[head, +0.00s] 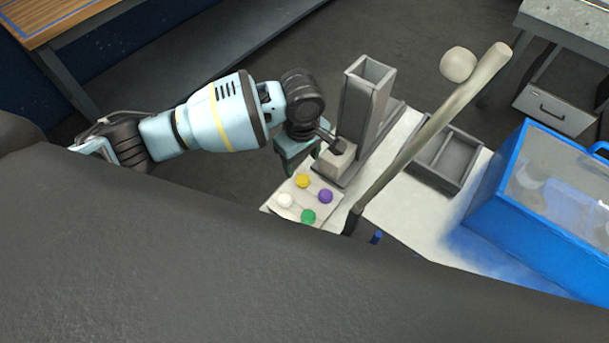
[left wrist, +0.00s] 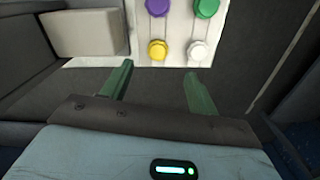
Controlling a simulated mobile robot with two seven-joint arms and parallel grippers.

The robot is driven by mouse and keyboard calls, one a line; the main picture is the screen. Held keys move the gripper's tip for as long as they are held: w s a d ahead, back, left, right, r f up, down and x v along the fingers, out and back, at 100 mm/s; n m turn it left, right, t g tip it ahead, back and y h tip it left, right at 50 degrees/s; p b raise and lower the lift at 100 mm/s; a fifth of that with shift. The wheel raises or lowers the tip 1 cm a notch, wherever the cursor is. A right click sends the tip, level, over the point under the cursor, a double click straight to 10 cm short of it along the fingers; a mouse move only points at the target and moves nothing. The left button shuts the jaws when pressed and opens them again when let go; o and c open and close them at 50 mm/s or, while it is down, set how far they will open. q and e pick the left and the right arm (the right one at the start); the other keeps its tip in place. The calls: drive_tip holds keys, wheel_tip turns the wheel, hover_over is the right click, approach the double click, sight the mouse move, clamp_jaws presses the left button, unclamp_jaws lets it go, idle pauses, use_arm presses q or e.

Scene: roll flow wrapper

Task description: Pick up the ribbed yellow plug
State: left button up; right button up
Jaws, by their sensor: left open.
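The yellow plug (head: 303,180) sits on a pale board (head: 318,206) beside a purple plug (head: 325,196), a white plug (head: 285,200) and a green plug (head: 308,216). In the left wrist view the yellow plug (left wrist: 158,50) shows a ribbed edge. My left gripper (head: 283,163) is close to the board on its far left side. Its green fingers in the left wrist view (left wrist: 157,77) are spread apart with nothing between them, and the yellow plug lies just beyond them. My right gripper is not in view.
A grey upright chute (head: 365,100) with a pale block (head: 337,160) at its foot stands right beside my left gripper. A long pale rod (head: 430,125) crosses the view. A grey divided tray (head: 447,160) and a blue machine (head: 540,210) stand to the right.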

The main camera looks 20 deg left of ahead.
sight(303, 179)
use_arm(q)
drive_tip(key=shift+s+f, duration=0.1)
drive_tip(key=shift+f, duration=1.3)
drive_tip(key=f, duration=0.1)
drive_tip(key=f+b, duration=0.1)
drive_tip(key=f, duration=0.3)
drive_tip(key=shift+w+d, duration=0.1)
drive_tip(key=shift+w, duration=0.15)
drive_tip(key=shift+r, duration=0.1)
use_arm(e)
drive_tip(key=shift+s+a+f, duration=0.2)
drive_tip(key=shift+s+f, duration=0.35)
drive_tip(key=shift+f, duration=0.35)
